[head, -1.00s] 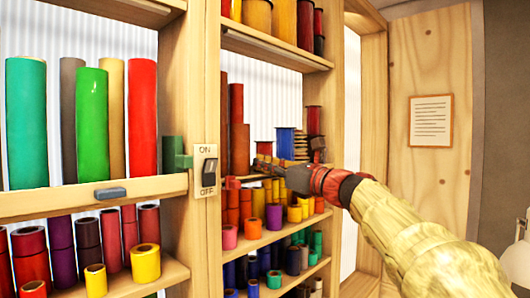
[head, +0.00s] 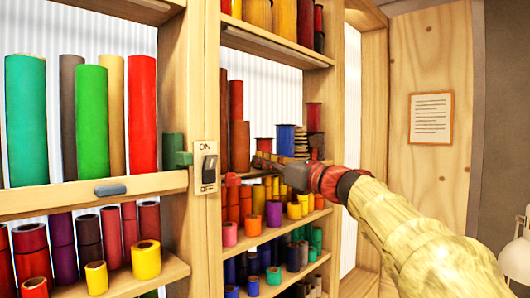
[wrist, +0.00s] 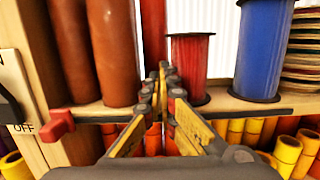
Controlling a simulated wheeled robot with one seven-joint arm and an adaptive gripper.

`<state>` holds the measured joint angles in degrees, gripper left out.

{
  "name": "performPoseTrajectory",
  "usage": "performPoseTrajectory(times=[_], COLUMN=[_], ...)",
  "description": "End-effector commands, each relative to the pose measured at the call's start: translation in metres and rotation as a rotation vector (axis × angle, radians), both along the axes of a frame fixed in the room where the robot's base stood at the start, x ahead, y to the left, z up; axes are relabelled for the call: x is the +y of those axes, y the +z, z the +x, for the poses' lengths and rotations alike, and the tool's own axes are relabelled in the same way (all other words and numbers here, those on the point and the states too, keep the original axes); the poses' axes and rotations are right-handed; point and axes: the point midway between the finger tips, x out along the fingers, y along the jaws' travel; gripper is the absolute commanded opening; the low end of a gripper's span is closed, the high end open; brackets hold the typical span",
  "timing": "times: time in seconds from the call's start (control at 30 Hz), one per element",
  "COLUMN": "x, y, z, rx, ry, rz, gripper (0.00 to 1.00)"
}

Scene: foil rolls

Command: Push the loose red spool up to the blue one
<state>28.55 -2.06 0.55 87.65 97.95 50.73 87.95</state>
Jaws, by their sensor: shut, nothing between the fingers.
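The red spool (wrist: 190,68) stands upright on the shelf in the wrist view, with dark end discs. The blue spool (wrist: 263,48) stands upright to its right, with a narrow gap between them. In the head view the red spool (head: 264,146) is partly hidden behind my gripper, and the blue spool (head: 285,138) stands beside it. My gripper (wrist: 165,78) is shut and empty, its fingertips close to the left side of the red spool. I cannot tell whether they touch it. The gripper (head: 258,160) reaches in from the right in the head view.
Brown rolls (wrist: 112,50) stand left of my fingers, and a dark red roll (wrist: 153,30) stands behind them. Stacked discs (wrist: 302,50) are right of the blue spool. A red block (wrist: 57,125) juts out at the shelf edge. Yellow rolls (wrist: 287,150) fill the shelf below.

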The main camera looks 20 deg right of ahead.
Motion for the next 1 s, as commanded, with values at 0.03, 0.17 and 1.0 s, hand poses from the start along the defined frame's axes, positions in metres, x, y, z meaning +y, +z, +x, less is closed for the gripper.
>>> performPoseTrajectory(times=[0.03, 0.17, 1.0], x=[0.000, 0.000, -0.013], y=[0.000, 0.000, 0.001], z=[0.000, 0.000, 0.005], rx=[0.000, 0.000, 0.000], ry=[0.000, 0.000, -0.001], rz=[0.000, 0.000, 0.000], gripper=[0.00, 0.00, 0.00])
